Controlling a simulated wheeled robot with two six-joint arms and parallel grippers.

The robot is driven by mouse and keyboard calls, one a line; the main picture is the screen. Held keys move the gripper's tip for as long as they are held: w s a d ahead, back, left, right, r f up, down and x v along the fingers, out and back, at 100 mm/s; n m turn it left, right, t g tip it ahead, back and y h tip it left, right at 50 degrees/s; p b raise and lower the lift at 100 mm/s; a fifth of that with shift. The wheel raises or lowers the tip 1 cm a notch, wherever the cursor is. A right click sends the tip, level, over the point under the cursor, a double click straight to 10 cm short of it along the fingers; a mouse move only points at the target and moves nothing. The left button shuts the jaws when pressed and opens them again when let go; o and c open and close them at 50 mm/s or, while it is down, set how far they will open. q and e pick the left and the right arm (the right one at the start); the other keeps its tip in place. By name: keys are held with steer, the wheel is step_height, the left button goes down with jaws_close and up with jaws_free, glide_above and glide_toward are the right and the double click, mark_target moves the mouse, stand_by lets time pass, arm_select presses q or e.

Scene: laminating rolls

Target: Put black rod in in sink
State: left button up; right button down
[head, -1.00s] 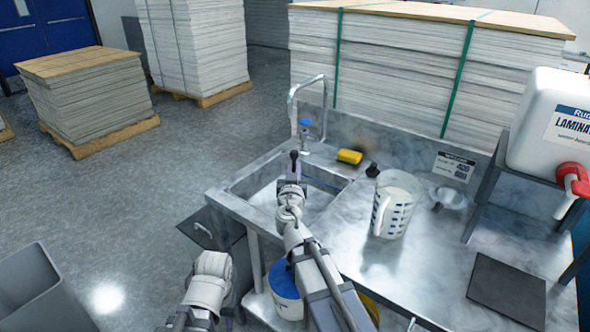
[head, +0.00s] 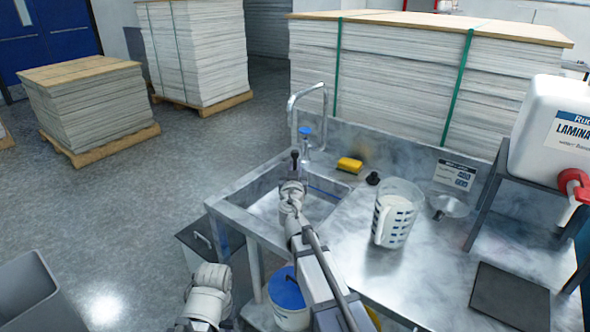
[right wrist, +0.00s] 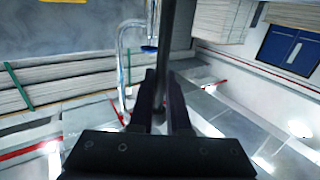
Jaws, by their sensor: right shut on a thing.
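The sink (head: 322,207) is a metal basin set in the left end of the steel counter. My right gripper (right wrist: 160,108) is shut on the black rod (right wrist: 178,42), which stands out beyond the fingers in the right wrist view. In the head view, the rod's dark upper end (head: 294,157) shows over the sink area, in front of the tap. My right wrist and forearm hide much of the gripper and part of the basin there. How high the rod is above the basin cannot be told. My left forearm shows at the bottom, but its gripper does not.
A curved tap (head: 308,98) stands behind the sink. A yellow sponge (head: 350,164), a measuring jug (head: 396,212) and a funnel (head: 448,205) are on the counter to the right. A white container (head: 555,128) with a red tap stands on a rack. A blue-lidded bucket (head: 287,290) is below.

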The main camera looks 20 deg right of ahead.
steer(key=shift+f, duration=0.15)
steer(key=c, duration=0.9)
jaws_free()
steer(key=shift+s+r, duration=0.1)
steer(key=shift+r, duration=0.1)
steer(key=v, duration=1.1)
steer(key=shift+s+a, duration=0.2)
steer(key=shift+s, duration=0.15)
